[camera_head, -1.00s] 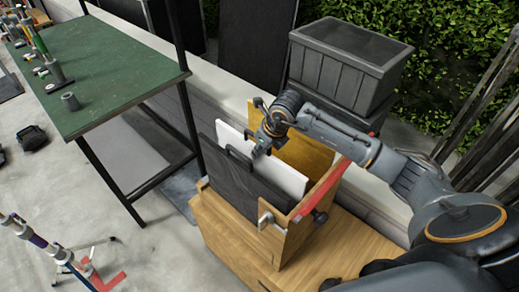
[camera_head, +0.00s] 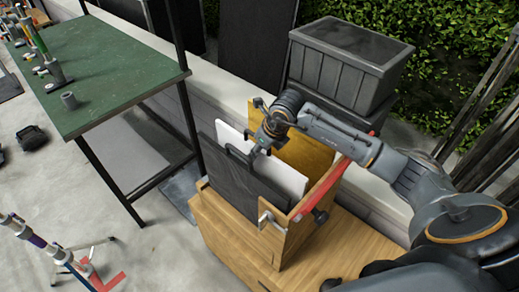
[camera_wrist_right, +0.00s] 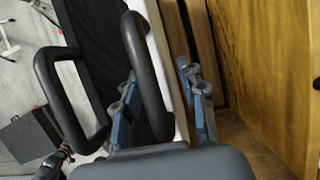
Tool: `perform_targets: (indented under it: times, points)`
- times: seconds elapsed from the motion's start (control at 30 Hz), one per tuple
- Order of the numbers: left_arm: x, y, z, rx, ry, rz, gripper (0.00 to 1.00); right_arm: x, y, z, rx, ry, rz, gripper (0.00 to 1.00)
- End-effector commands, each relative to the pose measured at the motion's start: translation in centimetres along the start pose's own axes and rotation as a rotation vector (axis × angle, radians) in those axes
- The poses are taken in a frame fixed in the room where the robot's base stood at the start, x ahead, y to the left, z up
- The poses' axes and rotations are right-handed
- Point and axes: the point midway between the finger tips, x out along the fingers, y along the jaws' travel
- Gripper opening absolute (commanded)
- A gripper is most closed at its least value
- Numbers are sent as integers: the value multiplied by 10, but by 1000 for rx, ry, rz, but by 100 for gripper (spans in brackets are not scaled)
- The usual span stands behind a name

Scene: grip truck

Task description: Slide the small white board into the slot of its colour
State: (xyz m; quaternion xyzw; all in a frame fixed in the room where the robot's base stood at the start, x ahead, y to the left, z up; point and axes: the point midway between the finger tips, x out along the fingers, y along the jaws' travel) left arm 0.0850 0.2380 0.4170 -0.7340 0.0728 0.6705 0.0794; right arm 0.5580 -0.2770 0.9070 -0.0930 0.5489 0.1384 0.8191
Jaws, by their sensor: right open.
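The white board (camera_head: 291,180) stands upright in a wooden rack (camera_head: 291,240), between a black board (camera_head: 236,183) in front and a yellow board (camera_head: 308,150) behind. My right gripper (camera_head: 259,150) is at the white board's upper edge in the head view. In the right wrist view my open right gripper (camera_wrist_right: 160,82) has one finger on each side of the white board (camera_wrist_right: 168,70) and a black handle (camera_wrist_right: 147,80). I cannot tell whether the fingers touch them. The white board's lower part is hidden. My left gripper is out of view.
The rack stands on a wooden surface (camera_head: 352,258). A grey crate (camera_head: 345,62) stands behind.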

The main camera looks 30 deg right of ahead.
Motion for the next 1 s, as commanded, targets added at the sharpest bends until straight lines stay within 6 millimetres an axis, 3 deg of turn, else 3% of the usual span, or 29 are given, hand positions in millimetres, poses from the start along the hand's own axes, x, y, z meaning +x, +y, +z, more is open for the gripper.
perform_targets:
  times: [0.17,0.4,0.6,1.0]
  points:
    - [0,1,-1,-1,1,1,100,-23,-2,2,-2,-5,-4,41]
    - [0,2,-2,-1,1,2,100,-75,-1,2,-2,-7,-5,41]
    - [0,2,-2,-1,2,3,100,-107,-1,1,-1,-6,-4,41]
    - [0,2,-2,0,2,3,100,-120,0,0,0,-3,-1,41]
